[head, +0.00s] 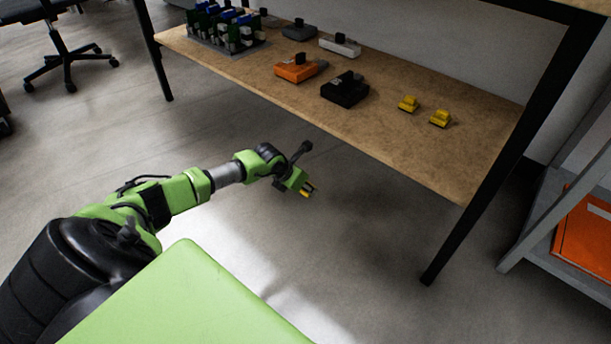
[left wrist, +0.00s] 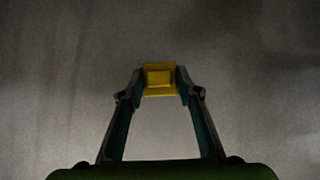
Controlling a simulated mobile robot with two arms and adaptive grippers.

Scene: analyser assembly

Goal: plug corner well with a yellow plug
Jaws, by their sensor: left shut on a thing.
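My left gripper (head: 308,190) is shut on a yellow plug (head: 304,194), held in the air in front of the table's front edge, above the floor. In the left wrist view the yellow plug (left wrist: 159,79) sits between the two fingertips of my left gripper (left wrist: 160,82). Two more yellow plugs stand on the table, one nearer the middle (head: 408,104) and one to its right (head: 440,118). The analyser assembly (head: 226,28), a grey base with green, blue and white parts, stands at the table's far left end; its wells cannot be made out. My right gripper is not in view.
On the wooden table (head: 400,150) stand an orange block (head: 296,70), a black block (head: 344,92), a white block (head: 340,46) and a dark grey block (head: 299,31). A black table leg (head: 480,190) and a grey shelf with an orange item (head: 585,240) are at right.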

